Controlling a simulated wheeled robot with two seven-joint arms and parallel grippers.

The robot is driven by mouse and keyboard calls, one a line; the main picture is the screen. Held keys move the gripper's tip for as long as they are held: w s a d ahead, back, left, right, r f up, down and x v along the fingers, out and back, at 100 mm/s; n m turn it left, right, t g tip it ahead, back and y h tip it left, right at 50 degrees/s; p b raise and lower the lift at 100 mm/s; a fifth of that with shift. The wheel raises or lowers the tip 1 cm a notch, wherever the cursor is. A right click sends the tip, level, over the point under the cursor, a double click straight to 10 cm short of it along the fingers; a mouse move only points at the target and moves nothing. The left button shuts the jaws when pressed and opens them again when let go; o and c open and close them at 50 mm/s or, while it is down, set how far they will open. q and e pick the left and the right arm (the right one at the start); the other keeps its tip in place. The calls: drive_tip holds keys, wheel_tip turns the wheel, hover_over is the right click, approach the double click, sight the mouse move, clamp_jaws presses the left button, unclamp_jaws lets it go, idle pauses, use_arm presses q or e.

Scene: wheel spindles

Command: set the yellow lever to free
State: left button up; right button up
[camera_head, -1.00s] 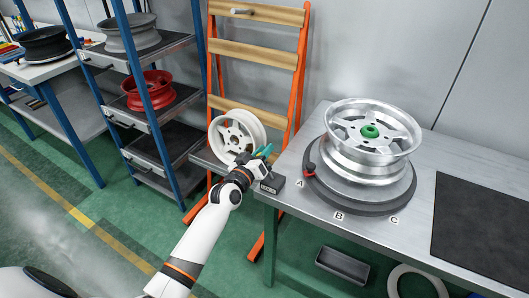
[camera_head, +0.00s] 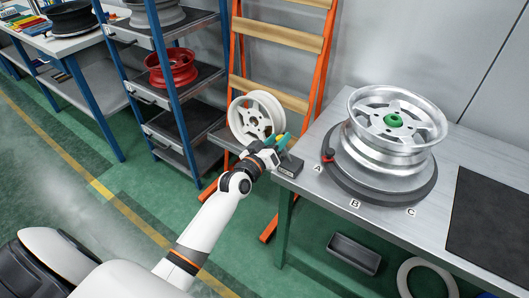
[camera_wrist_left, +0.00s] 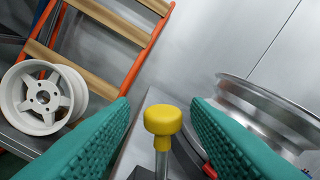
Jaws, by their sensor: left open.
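The yellow lever (camera_wrist_left: 163,121) has a round yellow knob on a thin metal stem. In the left wrist view it stands between the two teal fingers, with a gap on each side. Its dark base box (camera_head: 289,167) sits at the table's near left corner in the head view. There the lever is small and mostly hidden by the fingers. My left gripper (camera_head: 281,143) is open just above the box. The lever's setting cannot be read. My right gripper is not in view.
A silver wheel (camera_head: 397,118) with a green hub nut sits on a dark round base with a red knob (camera_head: 328,155) and marks A, B, C. A white wheel (camera_head: 256,118) rests by an orange rack. A dark mat (camera_head: 490,220) lies at right.

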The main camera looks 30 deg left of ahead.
use_arm(q)
drive_tip(key=s, duration=0.8)
drive_tip(key=shift+s+a+b, duration=0.3)
drive_tip(key=shift+s+a, duration=0.1)
drive_tip(key=shift+a, duration=0.05)
drive_tip(key=s+d+f+m+g, duration=0.1)
drive_tip(key=s+f+g, duration=0.2)
drive_tip(key=f, duration=0.8)
drive_tip(key=s+f+m+g, duration=0.15)
drive_tip(key=s+f, duration=0.25)
drive_tip(key=f, duration=0.6)
drive_tip(key=s+d+f+g, duration=0.1)
drive_tip(key=s+f+g, duration=0.2)
drive_tip(key=f, duration=0.8)
drive_tip(key=s+f+m+g, duration=0.1)
drive_tip(key=s+f+g, duration=0.2)
drive_tip(key=s+f, duration=0.4)
drive_tip(key=s+d+f+m+g+y, duration=0.1)
drive_tip(key=s+f, duration=0.6)
drive_tip(key=s, duration=0.9)
drive_tip(key=s+d+f+m+g, duration=0.1)
drive_tip(key=s+f+m+g, duration=0.2)
drive_tip(key=s, duration=0.8)
wheel_tip(320, 180, down, 4)
drive_tip(key=shift+s+d+r+g+y, duration=0.15)
drive_tip(key=shift+d+g+y, duration=0.15)
drive_tip(key=shift+g, duration=0.95)
